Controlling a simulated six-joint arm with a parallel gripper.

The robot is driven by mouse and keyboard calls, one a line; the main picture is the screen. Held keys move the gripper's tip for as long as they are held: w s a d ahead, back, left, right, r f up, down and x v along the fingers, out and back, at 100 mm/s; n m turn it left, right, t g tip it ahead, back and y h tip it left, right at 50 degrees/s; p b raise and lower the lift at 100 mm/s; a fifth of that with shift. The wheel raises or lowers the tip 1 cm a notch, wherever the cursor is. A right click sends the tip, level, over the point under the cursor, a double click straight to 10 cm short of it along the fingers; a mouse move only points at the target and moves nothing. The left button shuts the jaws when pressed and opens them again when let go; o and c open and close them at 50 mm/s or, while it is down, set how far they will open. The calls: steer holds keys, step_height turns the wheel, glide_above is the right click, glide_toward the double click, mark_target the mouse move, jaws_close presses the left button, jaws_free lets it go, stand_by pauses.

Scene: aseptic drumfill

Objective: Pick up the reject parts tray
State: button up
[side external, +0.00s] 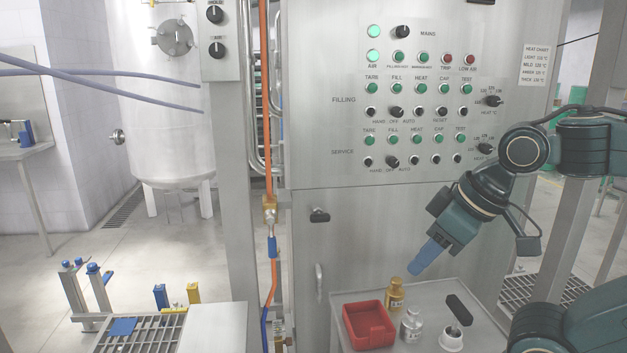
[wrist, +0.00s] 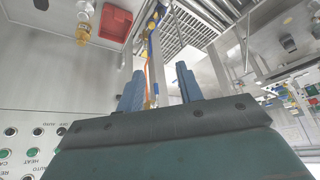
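A red open-topped tray (side external: 368,325), the only tray-like part container I see, sits on the grey bench top (side external: 465,290) at its left side. It also shows in the wrist view (wrist: 115,22) near the top left. My gripper (side external: 418,268) hangs above the bench, tilted down and left, above and to the right of the red tray and apart from it. In the wrist view its two blue fingers (wrist: 160,70) stand apart with nothing between them. The tray's label, if any, cannot be read.
A gold bottle (side external: 394,294) stands right beside the tray, with a silver bottle (side external: 411,325) in front of it. A black-handled item in a metal cup (side external: 455,325) stands further right. The control cabinet (side external: 400,220) rises behind the bench. An orange hose (side external: 265,120) hangs to the left.

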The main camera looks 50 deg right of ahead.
steer(key=w+d+f+m+g, duration=0.1)
steer(key=w+d+f+m, duration=0.25)
steer(key=w+m, duration=0.2)
steer(key=m+g+y, duration=0.1)
steer(key=m+y, duration=0.2)
steer(key=m, duration=1.8)
glide_toward(378, 327)
steer(key=r, duration=0.1)
steer(key=shift+d+r, duration=0.2)
steer(key=shift+d, duration=0.1)
steer(key=shift+g, duration=0.3)
steer(key=shift+x, duration=4.25)
steer(key=shift+a+f, duration=0.1)
steer(key=shift+a, duration=0.05)
steer(key=shift+x, duration=2.45)
